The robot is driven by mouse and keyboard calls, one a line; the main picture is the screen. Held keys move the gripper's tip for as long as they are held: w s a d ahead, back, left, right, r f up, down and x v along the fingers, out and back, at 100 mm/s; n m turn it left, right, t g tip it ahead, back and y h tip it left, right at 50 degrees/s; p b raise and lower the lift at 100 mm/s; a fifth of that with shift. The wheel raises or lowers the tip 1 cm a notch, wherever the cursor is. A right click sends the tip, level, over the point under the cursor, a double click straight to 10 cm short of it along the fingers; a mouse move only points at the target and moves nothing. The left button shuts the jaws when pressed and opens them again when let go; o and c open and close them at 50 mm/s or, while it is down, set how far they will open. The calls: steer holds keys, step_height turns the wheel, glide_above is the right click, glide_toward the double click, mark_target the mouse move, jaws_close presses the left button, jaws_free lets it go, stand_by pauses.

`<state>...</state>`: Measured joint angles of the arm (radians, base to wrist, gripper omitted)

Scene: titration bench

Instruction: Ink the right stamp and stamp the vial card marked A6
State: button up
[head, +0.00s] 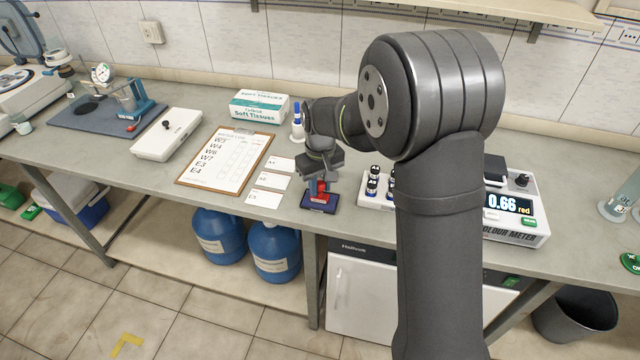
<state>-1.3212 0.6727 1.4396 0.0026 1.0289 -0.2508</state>
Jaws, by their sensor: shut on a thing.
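My gripper (319,178), pointing down over the bench, is shut on a small red stamp (320,187). Three white cards lie in a column left of the gripper: a back card (279,163), a middle card (270,181) and a front card (265,199). Their labels are tiny; the middle one looks like A6, but I cannot be sure. The gripper partly hides the stamp and pad.
A clipboard (222,186) lies left of the cards. A tissue box (260,105) and a blue-capped bottle (297,122) stand behind. A white rack (374,202) with black-capped vials and a colour meter (512,231) reading 0.66 red are to the right, partly behind my arm.

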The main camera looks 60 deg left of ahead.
stand_by(0.3)
steer(key=shift+r, duration=3.5)
steer(key=s+a, duration=0.6)
steer(key=a, duration=0.7)
glide_above(277, 181)
steer(key=shift+f, duration=3.4)
steer(key=shift+f, duration=0.6)
step_height(277, 181, up, 7)
